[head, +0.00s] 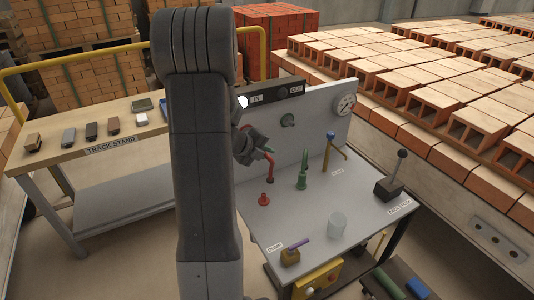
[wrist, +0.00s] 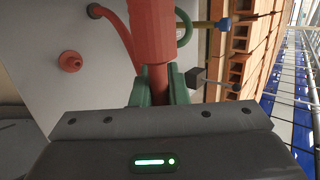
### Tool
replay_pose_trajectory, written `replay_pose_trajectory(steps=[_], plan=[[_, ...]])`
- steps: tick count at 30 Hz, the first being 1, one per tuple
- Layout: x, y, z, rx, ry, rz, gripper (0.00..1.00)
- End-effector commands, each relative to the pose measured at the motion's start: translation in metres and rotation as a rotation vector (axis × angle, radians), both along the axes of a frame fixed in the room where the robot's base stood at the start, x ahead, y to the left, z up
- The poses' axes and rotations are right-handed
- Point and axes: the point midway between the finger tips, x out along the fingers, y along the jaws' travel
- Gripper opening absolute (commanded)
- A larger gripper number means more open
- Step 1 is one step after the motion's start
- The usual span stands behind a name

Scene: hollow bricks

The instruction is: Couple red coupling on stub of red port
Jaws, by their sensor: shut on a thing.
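The red coupling (wrist: 152,28) is held between the green-padded fingers of my gripper (wrist: 157,95), which is shut on it. A red hose (wrist: 112,28) curves beside it in the wrist view. In the head view my gripper (head: 265,153) is above the bench, and the red coupling (head: 270,170) hangs below it with a dark lower end. The red port (head: 263,198) stands upright on the bench, its stub free. It also shows in the wrist view (wrist: 70,61), left of the coupling. The coupling is apart from the stub.
A green coupling and port (head: 303,178) stand right of the red one. Beyond are a bent brass pipe with a blue end (head: 332,145), a gauge (head: 344,104) and a lever box (head: 390,185). A clear cup (head: 337,223) and a purple-handled clamp (head: 292,254) stand nearer the front.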

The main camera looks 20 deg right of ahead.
Motion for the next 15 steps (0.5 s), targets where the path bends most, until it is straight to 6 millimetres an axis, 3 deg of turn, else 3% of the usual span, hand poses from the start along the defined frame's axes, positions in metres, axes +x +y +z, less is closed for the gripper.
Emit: replay_pose_trajectory(steps=[15], plan=[[0.013, 0.002, 0.001, 0.000, -0.001, 0.001, 0.00]])
